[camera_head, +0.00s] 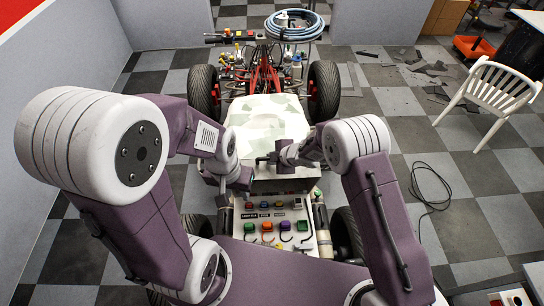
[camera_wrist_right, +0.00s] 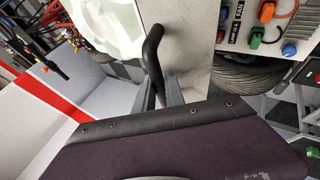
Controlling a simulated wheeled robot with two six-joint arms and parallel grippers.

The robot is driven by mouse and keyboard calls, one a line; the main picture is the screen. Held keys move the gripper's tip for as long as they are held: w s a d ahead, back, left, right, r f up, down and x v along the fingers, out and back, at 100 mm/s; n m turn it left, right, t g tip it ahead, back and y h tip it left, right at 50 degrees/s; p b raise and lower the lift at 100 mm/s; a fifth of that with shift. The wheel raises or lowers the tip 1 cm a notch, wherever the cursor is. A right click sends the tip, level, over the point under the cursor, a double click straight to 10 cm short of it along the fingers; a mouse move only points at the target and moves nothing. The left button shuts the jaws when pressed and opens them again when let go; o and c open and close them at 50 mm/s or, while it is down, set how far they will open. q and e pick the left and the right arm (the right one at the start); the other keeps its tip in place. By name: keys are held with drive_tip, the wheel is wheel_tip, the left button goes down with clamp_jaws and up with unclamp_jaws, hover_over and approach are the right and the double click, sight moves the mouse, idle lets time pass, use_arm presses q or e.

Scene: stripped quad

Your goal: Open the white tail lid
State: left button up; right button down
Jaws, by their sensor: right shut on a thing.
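The white tail lid (camera_head: 262,108) is a pale panel with greenish patches on the back of the quad, in the middle of the head view. It also shows at the top of the right wrist view (camera_wrist_right: 105,20). A black bent handle (camera_wrist_right: 153,48) stands at its near edge. My right gripper (camera_head: 266,160) is shut on this handle; its fingers (camera_wrist_right: 164,97) close around the handle's lower end. The lid looks flat. My left gripper (camera_head: 238,186) hangs at the near left corner, below the right one; its fingers are too small and dark to judge.
A control panel (camera_head: 272,214) with coloured buttons and hooked cables lies just below the lid. Black tyres (camera_head: 324,90) flank the quad. A coiled blue hose (camera_head: 294,27) sits at the far end. A white chair (camera_head: 495,92) and loose black cable (camera_head: 428,190) are on the checkered floor at right.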

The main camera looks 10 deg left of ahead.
drive_tip(key=shift+w, duration=0.15)
idle(0.3)
drive_tip(key=c, duration=1.4)
unclamp_jaws()
drive_tip(key=shift+r, duration=0.1)
drive_tip(key=shift+d+r, duration=0.1)
drive_tip(key=shift+r, duration=0.15)
drive_tip(key=b+v, duration=0.1)
drive_tip(key=v, duration=0.7)
drive_tip(key=shift+s, duration=0.25)
drive_tip(key=shift+d, duration=0.1)
